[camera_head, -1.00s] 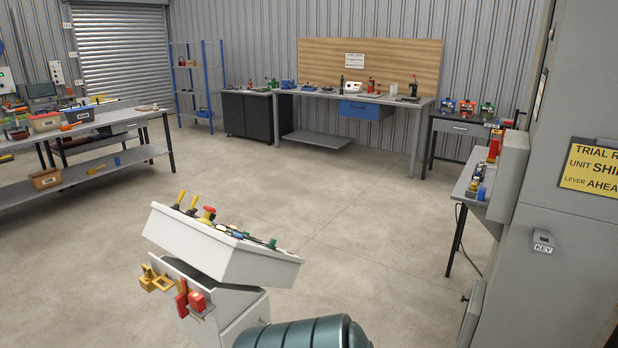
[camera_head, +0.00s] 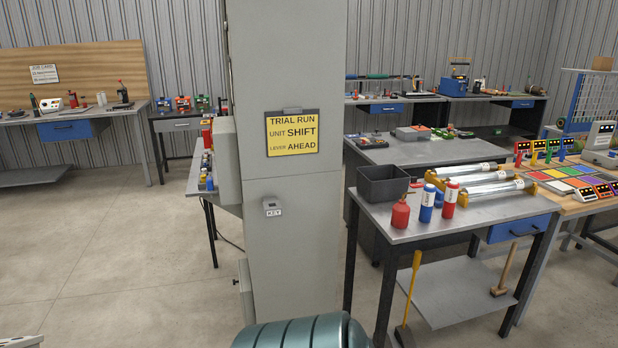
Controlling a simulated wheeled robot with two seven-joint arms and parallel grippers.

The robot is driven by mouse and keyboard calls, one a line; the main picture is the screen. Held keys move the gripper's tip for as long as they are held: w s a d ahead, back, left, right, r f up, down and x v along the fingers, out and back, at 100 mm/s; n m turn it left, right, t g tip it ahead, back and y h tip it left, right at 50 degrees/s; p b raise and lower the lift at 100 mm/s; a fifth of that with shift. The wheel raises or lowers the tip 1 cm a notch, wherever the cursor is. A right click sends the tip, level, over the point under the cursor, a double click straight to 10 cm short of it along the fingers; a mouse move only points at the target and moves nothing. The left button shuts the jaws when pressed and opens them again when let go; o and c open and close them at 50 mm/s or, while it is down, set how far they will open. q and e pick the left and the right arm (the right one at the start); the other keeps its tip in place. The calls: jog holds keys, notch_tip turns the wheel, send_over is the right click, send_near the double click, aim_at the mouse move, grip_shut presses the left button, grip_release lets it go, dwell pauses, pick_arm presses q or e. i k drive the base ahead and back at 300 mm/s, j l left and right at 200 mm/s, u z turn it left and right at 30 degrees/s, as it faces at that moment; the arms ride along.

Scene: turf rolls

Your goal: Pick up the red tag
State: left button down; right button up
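I cannot make out a red tag for certain in this view. Small red items show on the benches, among them a red can (camera_head: 401,214) and a red cylinder (camera_head: 450,199) on the near right table, but none is clearly a tag. Neither of my grippers is in view.
The metal table (camera_head: 470,228) on the right holds a dark bin (camera_head: 383,182) and cylinders. Open floor (camera_head: 100,240) lies to the left.

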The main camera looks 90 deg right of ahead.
aim_at(413, 183)
jog(key=z, duration=3.45)
jog(key=i+l, duration=0.2)
jog(key=l, duration=0.2)
jog(key=i+l+u, duration=0.15)
jog(key=l, duration=0.25)
jog(key=i+l, duration=0.25)
jog(key=l, duration=0.2)
jog(key=i+l+u, duration=0.15)
jog(key=l, duration=0.3)
jog(key=i+l, duration=0.25)
jog(key=l, duration=0.2)
jog(key=i+l+u, duration=0.15)
jog(key=l, duration=0.3)
jog(key=i+l, duration=0.15)
jog(key=l, duration=0.3)
jog(key=i+l+u, duration=0.15)
jog(key=l, duration=0.35)
